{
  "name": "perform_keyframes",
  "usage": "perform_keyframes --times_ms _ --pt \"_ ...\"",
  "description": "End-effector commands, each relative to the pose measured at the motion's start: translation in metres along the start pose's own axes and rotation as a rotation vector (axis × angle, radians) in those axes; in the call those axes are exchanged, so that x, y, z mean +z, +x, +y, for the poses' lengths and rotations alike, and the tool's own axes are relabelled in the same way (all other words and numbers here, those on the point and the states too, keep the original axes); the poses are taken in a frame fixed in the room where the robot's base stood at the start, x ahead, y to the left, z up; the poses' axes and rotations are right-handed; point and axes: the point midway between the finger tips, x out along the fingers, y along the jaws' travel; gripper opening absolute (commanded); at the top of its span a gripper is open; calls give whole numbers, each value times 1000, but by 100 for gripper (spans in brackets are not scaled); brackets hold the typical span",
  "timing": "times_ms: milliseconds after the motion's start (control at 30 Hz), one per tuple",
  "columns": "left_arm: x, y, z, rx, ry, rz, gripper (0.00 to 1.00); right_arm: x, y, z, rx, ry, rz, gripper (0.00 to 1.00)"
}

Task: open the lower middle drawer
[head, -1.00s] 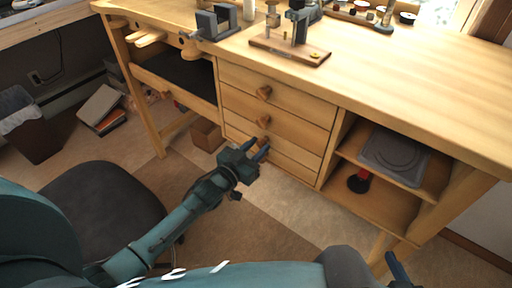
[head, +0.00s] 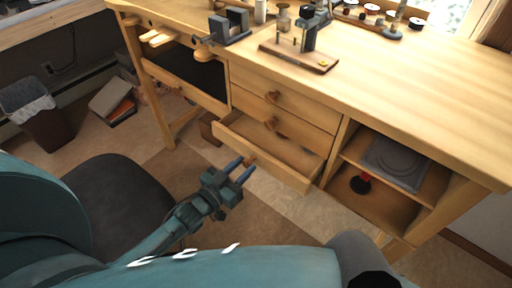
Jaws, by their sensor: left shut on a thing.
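The lower middle drawer (head: 285,171) of the wooden workbench stands pulled out, and its inside shows as bare wood. Its round wooden knob (head: 249,160) is at the drawer front. My left gripper (head: 243,168), with blue fingers, is shut on this knob, in front of the drawer. The fingers partly hide the knob. My right gripper cannot be made out.
A dark chair (head: 112,205) stands at the left. Tools stand on the bench top. The floor before the drawer is clear.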

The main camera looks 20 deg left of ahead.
Motion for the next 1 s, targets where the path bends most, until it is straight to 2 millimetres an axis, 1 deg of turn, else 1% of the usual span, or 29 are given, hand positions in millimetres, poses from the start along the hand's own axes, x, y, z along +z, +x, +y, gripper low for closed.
perform_keyframes --times_ms 33,200,400,500,600,700,833,1000 --pt "-4 -17 0 -1 -2 -8 0 -6 0 -3 -4 4 -16 61" --pt "-3 -60 0 0 0 -8 0 -10 -4 -3 1 -20 -35 61" --pt "-1 -102 0 0 -1 -6 0 -16 -8 -3 8 -46 -44 61" --pt "-1 -116 0 0 0 -5 0 -17 -9 -3 10 -56 -46 61" --pt "-1 -128 0 0 1 -3 0 -18 -10 -3 12 -62 -48 61" --pt "-1 -134 0 1 1 -1 0 -19 -11 -3 14 -65 -49 61" --pt "0 -139 0 0 0 -1 0 -20 -11 -3 14 -67 -49 61" --pt "0 -140 0 0 0 -1 0 -19 -11 -3 14 -68 -50 61"
